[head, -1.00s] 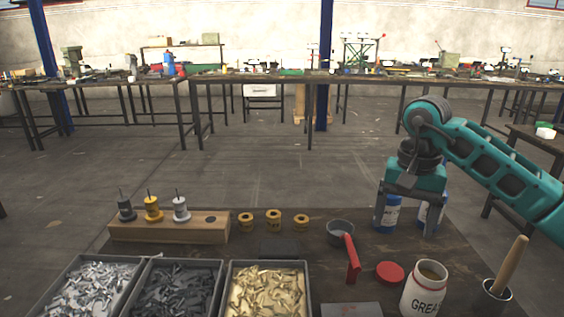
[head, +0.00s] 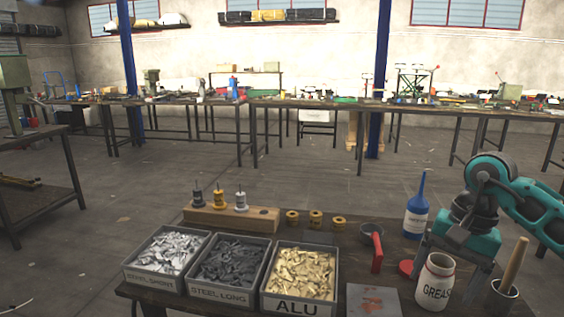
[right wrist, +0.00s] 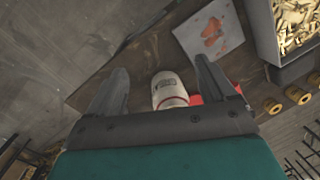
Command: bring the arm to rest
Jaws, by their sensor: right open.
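My right gripper (head: 449,272) is open and empty. In the head view it is at the table's right side, by the white grease jar (head: 436,283), its fingers pointing down. In the right wrist view its two fingers (right wrist: 161,66) are spread, and the jar (right wrist: 168,90) shows between them, farther off; I see no contact. The blue bottle (head: 416,208) stands upright to the left of the gripper, clear of it. My left gripper is not in view.
On the table stand three bins of rivets (head: 294,309), a wooden block (head: 258,219) with spools, several brass rings (head: 316,219), a red-handled tool (head: 376,250), a red lid (head: 406,268) and a cup with a wooden handle (head: 501,297).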

